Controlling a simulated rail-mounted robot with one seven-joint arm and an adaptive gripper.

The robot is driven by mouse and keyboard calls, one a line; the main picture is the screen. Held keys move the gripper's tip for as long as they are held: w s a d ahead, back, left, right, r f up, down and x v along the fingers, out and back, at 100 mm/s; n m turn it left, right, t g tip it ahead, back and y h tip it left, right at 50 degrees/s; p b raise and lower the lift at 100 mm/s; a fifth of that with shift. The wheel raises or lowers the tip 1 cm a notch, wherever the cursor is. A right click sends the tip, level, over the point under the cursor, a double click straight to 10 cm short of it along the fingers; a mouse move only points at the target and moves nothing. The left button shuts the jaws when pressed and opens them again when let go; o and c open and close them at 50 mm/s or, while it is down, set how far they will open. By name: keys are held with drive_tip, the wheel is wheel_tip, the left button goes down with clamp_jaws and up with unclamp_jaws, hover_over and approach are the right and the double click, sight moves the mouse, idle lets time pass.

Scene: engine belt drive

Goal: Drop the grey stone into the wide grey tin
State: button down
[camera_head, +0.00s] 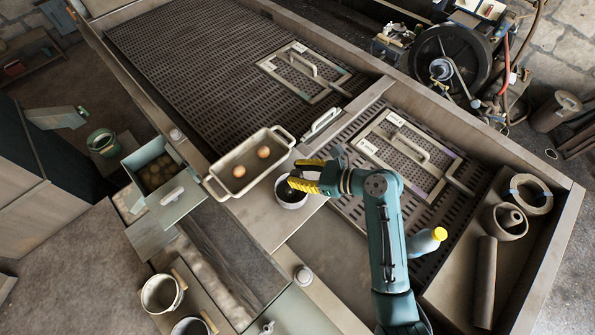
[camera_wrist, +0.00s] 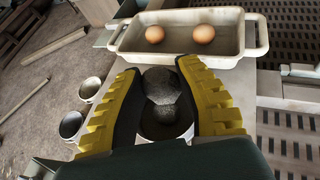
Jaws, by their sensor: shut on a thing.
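My gripper (camera_head: 299,180) reaches in from the right over the wide grey tin (camera_head: 291,204) on the bench. In the wrist view the yellow-and-black fingers (camera_wrist: 162,92) are shut on the grey stone (camera_wrist: 160,84), a rough, speckled lump between them. The tin's pale rim (camera_wrist: 152,139) shows behind and below the stone. A second dark, rounded shape shows just below it in the wrist view; I cannot tell if it is part of the stone or lies in the tin. In the head view the fingers hide the stone and part of the tin's opening.
A beige handled tray (camera_head: 222,185) with two brown eggs (camera_head: 264,152) stands just left of the tin. A yellow-capped bottle (camera_head: 424,242) is right of my arm. Two pots (camera_head: 160,293) are at lower left. Grated plates (camera_head: 180,60) lie behind.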

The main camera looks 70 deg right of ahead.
drive_tip(key=shift+r, duration=0.1)
drive_tip(key=c, duration=0.7)
unclamp_jaws()
drive_tip(key=shift+c, duration=0.2)
drive_tip(key=d+v, duration=0.1)
drive_tip(key=v, duration=1.1)
drive_tip(key=shift+a, duration=0.45)
